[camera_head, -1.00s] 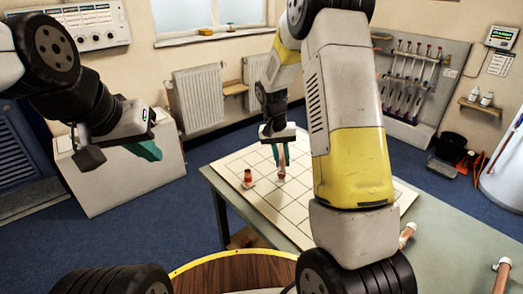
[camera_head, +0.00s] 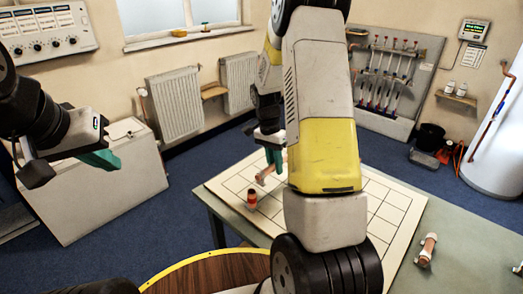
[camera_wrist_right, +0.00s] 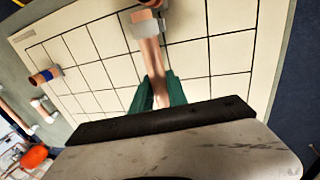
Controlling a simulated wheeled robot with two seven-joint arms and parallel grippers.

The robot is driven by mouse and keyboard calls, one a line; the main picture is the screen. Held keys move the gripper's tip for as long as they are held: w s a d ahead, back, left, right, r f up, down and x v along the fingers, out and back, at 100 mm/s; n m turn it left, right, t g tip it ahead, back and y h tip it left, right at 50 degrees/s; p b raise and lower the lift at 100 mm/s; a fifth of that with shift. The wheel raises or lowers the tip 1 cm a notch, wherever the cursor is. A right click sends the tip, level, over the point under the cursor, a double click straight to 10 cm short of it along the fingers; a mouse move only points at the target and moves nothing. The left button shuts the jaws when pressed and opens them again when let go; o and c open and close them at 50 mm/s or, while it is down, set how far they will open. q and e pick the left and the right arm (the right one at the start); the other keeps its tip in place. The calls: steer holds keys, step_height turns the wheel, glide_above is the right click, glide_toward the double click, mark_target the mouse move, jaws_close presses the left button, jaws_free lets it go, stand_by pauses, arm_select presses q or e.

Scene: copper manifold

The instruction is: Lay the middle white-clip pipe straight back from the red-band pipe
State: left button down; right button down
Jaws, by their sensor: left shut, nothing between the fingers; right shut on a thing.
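My right gripper (camera_head: 273,165) is shut on a copper pipe with a pale clip (camera_head: 265,177), above the board and just behind the red-band pipe. In the right wrist view the held pipe (camera_wrist_right: 150,55) runs out from between my teal fingers (camera_wrist_right: 160,92), its pale clip at the far end. An orange-copper piece shows at the top edge there, beside the clip. Whether they touch is unclear. My left gripper (camera_head: 98,160) is shut and empty, away from the table.
On the table right of the board lies a copper pipe with white ends (camera_head: 427,250); another (camera_head: 519,268) is cut by the frame edge. The wrist view shows a blue-banded pipe (camera_wrist_right: 45,76) at the board's edge. My right arm hides the board's middle.

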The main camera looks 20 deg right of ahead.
mark_target(276, 190)
steer(key=shift+f, duration=3.15)
steer(key=shift+f, duration=0.4)
steer(key=c, duration=1.2)
jaws_free()
steer(key=shift+c, duration=0.2)
steer(key=shift+r, duration=0.1)
steer(key=shift+r, duration=4.45)
